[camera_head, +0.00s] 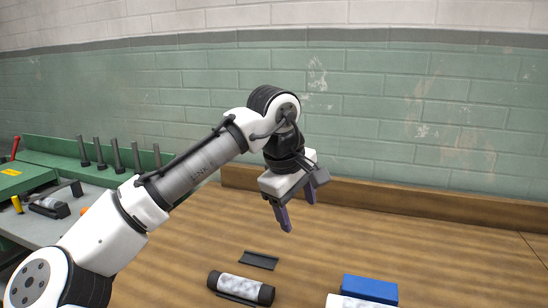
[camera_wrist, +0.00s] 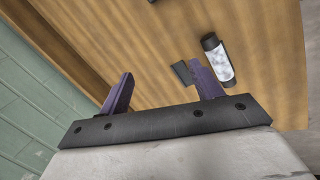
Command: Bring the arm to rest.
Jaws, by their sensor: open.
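My gripper (camera_head: 297,207) hangs from my raised arm above the wooden table (camera_head: 440,250) in the head view, fingers pointing down. Its two purple fingers are apart with nothing between them. In the wrist view my gripper (camera_wrist: 163,85) also shows spread and empty, with the table beyond it. The fingers look clear of the table and touch nothing.
A black-ended, pale cylinder (camera_head: 241,288) lies on a dark holder, with an empty dark holder (camera_head: 259,260) behind it. A blue block (camera_head: 369,290) sits at the right front. A grey bench with several upright dark pegs (camera_head: 117,155) is at left. The table's right side is clear.

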